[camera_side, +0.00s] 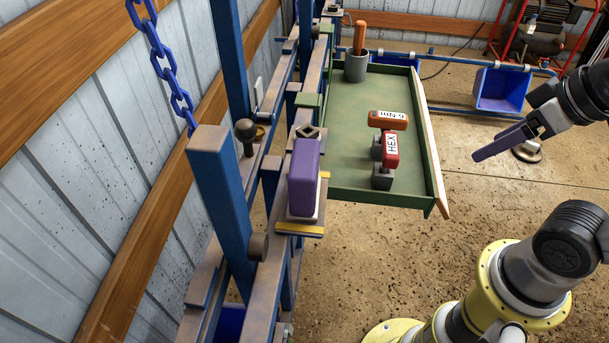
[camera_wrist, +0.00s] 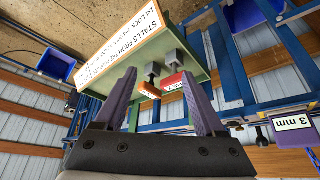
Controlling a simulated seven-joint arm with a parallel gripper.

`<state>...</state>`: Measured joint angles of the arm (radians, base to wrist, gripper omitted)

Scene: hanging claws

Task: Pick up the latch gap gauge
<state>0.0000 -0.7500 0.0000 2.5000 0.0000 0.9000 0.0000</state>
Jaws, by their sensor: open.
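A purple block (camera_side: 305,177) with a pale base stands on the rail of the blue frame, left of the green tray. In the wrist view a purple block with a "3 mm" label (camera_wrist: 294,123) shows at the lower right; it looks like the same block, and its label fits a gap gauge. My gripper (camera_side: 478,157) is at the right of the side view, well apart from the block and beyond the tray's right edge. In the wrist view its two purple fingers (camera_wrist: 160,74) are spread with nothing between them.
The green tray (camera_side: 345,130) holds a red HEX handle (camera_side: 391,149), an orange 6 Nm handle (camera_side: 388,120) and a grey cup (camera_side: 356,66) with an orange-handled tool. A dark knob (camera_side: 246,135) stands near the block. A blue chain (camera_side: 168,65) hangs left. A blue bin (camera_side: 502,88) sits behind.

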